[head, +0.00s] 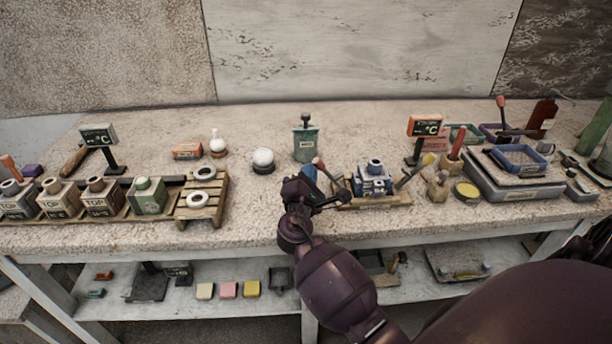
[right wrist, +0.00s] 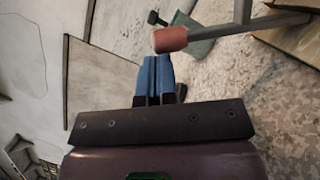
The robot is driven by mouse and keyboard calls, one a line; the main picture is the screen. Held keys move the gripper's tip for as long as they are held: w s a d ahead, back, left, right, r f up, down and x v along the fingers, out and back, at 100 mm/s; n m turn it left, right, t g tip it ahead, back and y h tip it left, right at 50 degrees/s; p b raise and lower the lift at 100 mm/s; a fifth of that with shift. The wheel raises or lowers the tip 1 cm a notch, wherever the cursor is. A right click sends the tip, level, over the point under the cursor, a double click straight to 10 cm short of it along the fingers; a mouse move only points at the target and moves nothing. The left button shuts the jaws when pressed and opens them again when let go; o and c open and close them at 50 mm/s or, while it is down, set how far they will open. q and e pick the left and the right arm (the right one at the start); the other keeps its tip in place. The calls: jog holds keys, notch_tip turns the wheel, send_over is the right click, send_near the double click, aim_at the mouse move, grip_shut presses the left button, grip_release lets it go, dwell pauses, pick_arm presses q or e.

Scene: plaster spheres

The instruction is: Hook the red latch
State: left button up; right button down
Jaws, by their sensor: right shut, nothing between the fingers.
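A red-tipped lever, which looks like the red latch (head: 319,163), rises on a thin grey rod beside a blue device (head: 374,182) on a wooden base. In the right wrist view its red end (right wrist: 171,39) appears just beyond and to the right of the fingertips. My right gripper (head: 309,173) is at the left end of this base, its blue fingers (right wrist: 153,78) shut together and empty. I cannot tell whether they touch the red end. The lower part of the lever is partly hidden by the gripper in the head view. My left gripper is not in view.
A green bottle (head: 306,144) stands just behind my gripper, and a white ball (head: 263,160) to its left. A wooden pallet (head: 203,211) with white rings is further left. A display (head: 424,127) and scales with a blue tray (head: 520,160) stand to the right.

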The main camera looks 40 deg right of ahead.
jog(key=shift+s+d+r+m, duration=0.15)
jog(key=shift+d+r+m, duration=0.1)
jog(key=shift+r+m, duration=0.15)
jog(key=s+d+r+m+g+y+p, duration=0.1)
jog(key=s+d+r+m+g+p, duration=0.1)
jog(key=d+m, duration=0.4)
jog(key=shift+s+d+r+m+p, duration=0.15)
jog(key=shift+s+r+m+p, duration=0.75)
jog(key=shift+p, duration=0.4)
jog(key=shift+s+f, duration=0.1)
